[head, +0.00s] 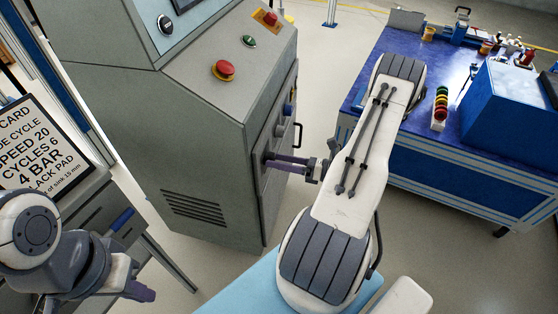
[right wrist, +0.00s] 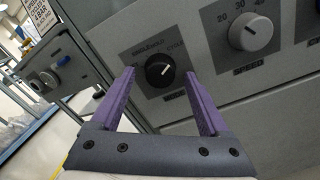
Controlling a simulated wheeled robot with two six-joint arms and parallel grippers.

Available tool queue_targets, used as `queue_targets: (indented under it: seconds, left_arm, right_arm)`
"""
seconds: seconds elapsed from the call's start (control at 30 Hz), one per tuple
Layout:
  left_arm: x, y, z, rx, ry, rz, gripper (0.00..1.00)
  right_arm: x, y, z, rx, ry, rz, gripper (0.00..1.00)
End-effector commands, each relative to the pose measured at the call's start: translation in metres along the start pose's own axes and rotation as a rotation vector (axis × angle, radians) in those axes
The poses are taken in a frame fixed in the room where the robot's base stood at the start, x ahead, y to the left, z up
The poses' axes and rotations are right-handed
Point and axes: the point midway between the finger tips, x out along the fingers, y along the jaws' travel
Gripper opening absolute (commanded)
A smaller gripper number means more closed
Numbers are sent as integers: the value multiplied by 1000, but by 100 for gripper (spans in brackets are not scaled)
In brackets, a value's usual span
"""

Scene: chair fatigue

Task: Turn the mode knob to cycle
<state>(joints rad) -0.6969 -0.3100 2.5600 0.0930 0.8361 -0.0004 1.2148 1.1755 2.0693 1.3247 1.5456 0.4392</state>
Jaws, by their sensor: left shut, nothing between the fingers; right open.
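The mode knob (right wrist: 160,70) is a round black dial on a grey panel in the right wrist view. Its white mark appears to point to the upper right, toward the printed word CYCLE. My right gripper (right wrist: 158,78) is open, with its purple fingers on either side of the knob; I cannot tell if they touch it. In the head view my right gripper (head: 270,161) reaches the side panel of the grey cabinet (head: 180,130), and the knob is hidden there. My left gripper (head: 146,293) is shut and empty at the lower left.
A white speed knob (right wrist: 254,32) is right of the mode knob. A red emergency button (head: 223,69) tops the cabinet. A card (head: 40,145) stands at left. A blue bench (head: 450,165) with a blue box (head: 510,105) is at right.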

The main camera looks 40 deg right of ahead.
Motion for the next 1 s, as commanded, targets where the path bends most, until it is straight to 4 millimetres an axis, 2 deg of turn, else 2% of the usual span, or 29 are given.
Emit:
queue_targets:
  seconds: [0.17,0.5,0.7,1.0]
  left_arm:
    - [-4,0,0,0,0,0,0]
    - [-9,1,0,0,0,0,0]
    - [-10,1,0,0,0,0,0]
    - [-10,1,0,0,0,0,0]
  right_arm:
    - [-25,-1,1,-2,-4,-7,79]
    - [-88,-1,0,-1,-2,-6,79]
    - [-103,0,0,0,-2,-3,79]
    - [-104,0,0,1,-1,-2,79]
